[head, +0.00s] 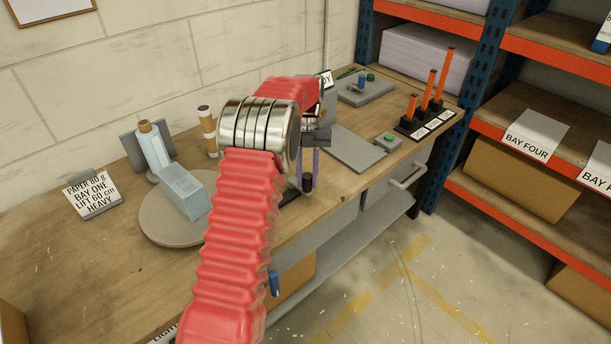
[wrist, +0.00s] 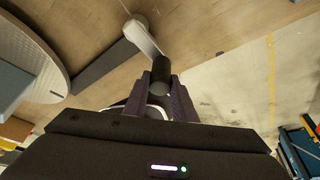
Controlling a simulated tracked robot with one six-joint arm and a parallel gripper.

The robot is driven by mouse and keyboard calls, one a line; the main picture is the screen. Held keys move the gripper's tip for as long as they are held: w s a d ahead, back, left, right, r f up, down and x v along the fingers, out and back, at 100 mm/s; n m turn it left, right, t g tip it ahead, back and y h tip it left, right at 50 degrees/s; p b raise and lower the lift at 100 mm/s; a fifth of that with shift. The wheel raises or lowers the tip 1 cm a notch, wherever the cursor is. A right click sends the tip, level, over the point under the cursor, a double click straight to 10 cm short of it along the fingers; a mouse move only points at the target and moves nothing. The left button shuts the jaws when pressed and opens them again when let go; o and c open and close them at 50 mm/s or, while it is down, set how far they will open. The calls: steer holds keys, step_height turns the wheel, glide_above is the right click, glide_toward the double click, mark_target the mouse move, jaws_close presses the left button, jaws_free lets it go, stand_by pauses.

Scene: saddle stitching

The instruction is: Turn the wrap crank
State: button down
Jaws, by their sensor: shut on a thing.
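The wrap crank shows in the wrist view as a pale crank arm (wrist: 143,38) running from a round hub to a dark upright knob (wrist: 160,72). My gripper (wrist: 163,88) has its two dark purplish fingers on either side of this knob and is shut on it. In the head view my gripper (head: 314,165) points down over the bench, and a dark knob end (head: 308,183) shows just below its fingers. The rest of the crank is hidden there behind my arm. A round turntable (head: 158,226) with a pale blue block (head: 185,190) stands left of my arm.
The wooden bench (head: 90,260) runs along the wall. A bottle (head: 153,145), a paper-weight sign (head: 93,195) and a tan roll (head: 208,130) stand at left. Orange posts (head: 430,95) and a grey plate (head: 355,148) lie right. Shelving (head: 540,50) bounds the right.

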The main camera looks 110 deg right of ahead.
steer(key=c, duration=1.5)
jaws_free()
steer(key=shift+w, duration=0.15)
steer(key=shift+o, duration=0.2)
steer(key=v, duration=1.3)
steer(key=shift+r, duration=0.3)
steer(key=shift+d, duration=0.1)
